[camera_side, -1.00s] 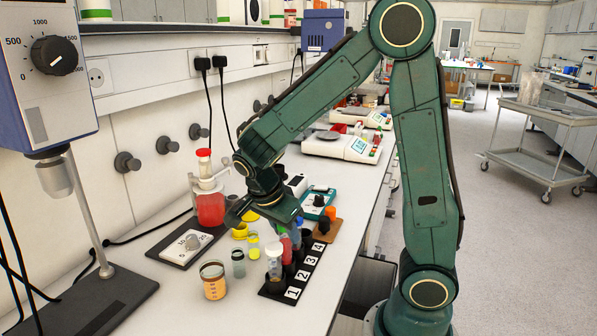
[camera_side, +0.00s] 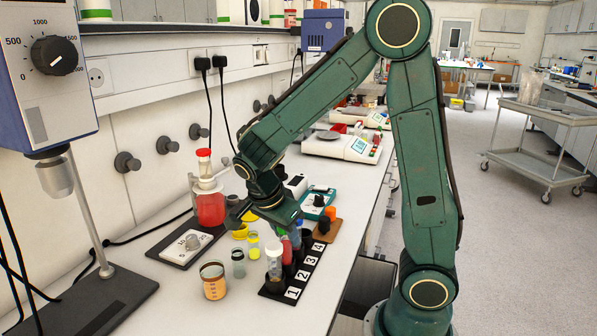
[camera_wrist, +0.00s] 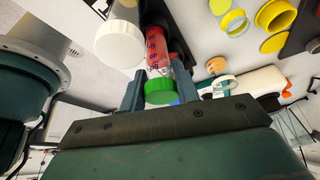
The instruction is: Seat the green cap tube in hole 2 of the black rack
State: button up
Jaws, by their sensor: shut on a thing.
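The green cap tube shows in the wrist view with its green cap (camera_wrist: 161,92) and red contents (camera_wrist: 157,50). My gripper (camera_wrist: 160,82) is shut on it, with one finger on each side near the cap. In the side view my gripper (camera_side: 284,214) is over the black rack (camera_side: 266,291), and the red tube body (camera_side: 287,251) shows below it, in line with hole 2. I cannot tell how deep the tube sits in the hole.
A white-capped tube (camera_side: 274,264) stands in hole 1, close beside the held tube. An orange-labelled beaker (camera_side: 213,281) and small jars (camera_side: 238,263) stand left of the rack. A brown block with an orange cap (camera_side: 330,214) is behind it. The bench in front is clear.

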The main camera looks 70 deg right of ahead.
jog(key=shift+f, duration=0.6)
jog(key=o, duration=1.2)
jog(key=shift+r, duration=0.15)
jog(key=v, duration=1.3)
jog(key=shift+w+r, duration=0.1)
jog(key=shift+r, duration=0.15)
